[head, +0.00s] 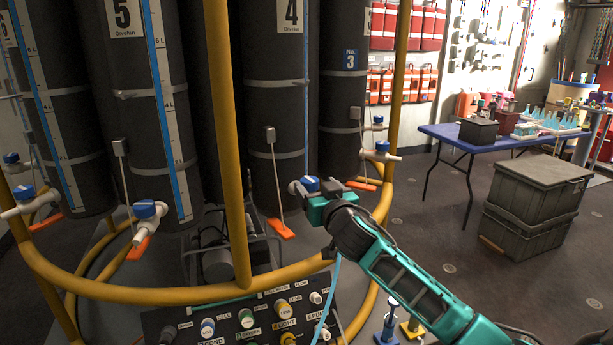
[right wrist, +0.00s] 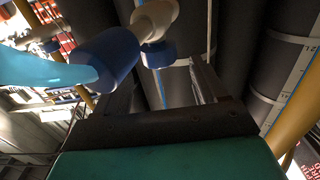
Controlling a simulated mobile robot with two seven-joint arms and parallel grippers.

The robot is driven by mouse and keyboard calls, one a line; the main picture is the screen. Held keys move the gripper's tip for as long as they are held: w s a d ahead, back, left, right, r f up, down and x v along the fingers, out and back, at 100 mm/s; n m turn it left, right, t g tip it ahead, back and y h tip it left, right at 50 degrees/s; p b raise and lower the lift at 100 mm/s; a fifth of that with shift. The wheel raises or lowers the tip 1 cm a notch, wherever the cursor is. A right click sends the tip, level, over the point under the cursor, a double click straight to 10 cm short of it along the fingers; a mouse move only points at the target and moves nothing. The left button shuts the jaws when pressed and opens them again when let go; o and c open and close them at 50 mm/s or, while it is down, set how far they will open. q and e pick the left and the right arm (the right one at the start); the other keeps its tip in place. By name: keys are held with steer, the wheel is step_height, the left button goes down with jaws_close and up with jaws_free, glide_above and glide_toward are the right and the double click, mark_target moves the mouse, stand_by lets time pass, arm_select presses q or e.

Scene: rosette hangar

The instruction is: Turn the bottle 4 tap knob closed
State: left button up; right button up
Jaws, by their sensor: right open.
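Bottle 4 (head: 275,110) is a tall dark cylinder with a white number plate, at the upper middle of the head view. Its tap has a blue knob (head: 309,184), partly covered by my right gripper. My right gripper (head: 314,190), with a teal body and dark fingers, is open at this tap. In the right wrist view a blue cylindrical part (right wrist: 110,58) and a white fitting (right wrist: 156,18) with a smaller blue part (right wrist: 157,53) show close beyond the fingers. I cannot tell whether the fingers touch the knob. My left gripper is not in view.
A yellow rail (head: 150,295) curves around the bottles, with an upright yellow post (head: 228,150) left of bottle 4. A control panel (head: 180,322) with coloured knobs stands below. Other blue-knobbed taps are at both sides. A blue table (head: 465,135) and grey crates (head: 535,195) stand right.

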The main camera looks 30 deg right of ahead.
mark_target(307, 177)
steer(key=x, duration=0.5)
steer(key=shift+w, duration=0.15)
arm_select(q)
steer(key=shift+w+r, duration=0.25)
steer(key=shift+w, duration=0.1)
arm_select(e)
steer(key=shift+x, duration=0.95)
steer(key=c, duration=1)
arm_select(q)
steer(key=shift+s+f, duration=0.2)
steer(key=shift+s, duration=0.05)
arm_select(e)
steer(key=shift+o, duration=0.2)
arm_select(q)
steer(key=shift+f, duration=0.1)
arm_select(e)
steer(key=shift+f, duration=0.1)
